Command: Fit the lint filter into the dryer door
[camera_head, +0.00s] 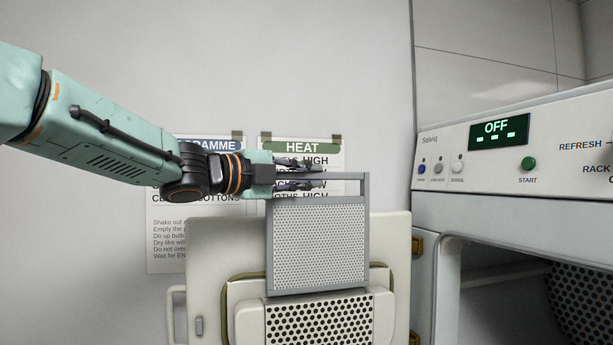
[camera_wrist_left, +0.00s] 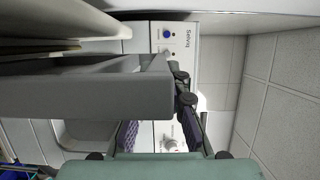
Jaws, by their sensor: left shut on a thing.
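The lint filter (camera_head: 318,242) is a grey rectangular frame with perforated mesh, held upright. My left gripper (camera_head: 300,178) comes from the left and is shut on its top handle end. The filter's lower edge is at the top of the perforated panel on the open dryer door (camera_head: 228,248); I cannot tell whether it is in the slot or just in front of it. In the left wrist view a grey bar of the filter (camera_wrist_left: 90,95) lies large and close across the left gripper (camera_wrist_left: 160,130). My right gripper is out of view.
The dryer control panel (camera_head: 520,150) reads OFF at the right, above the dark drum opening (camera_head: 500,290). Gold hinges (camera_head: 416,245) join the door to the body. Instruction posters (camera_head: 200,240) hang on the wall behind. The space above the filter is clear.

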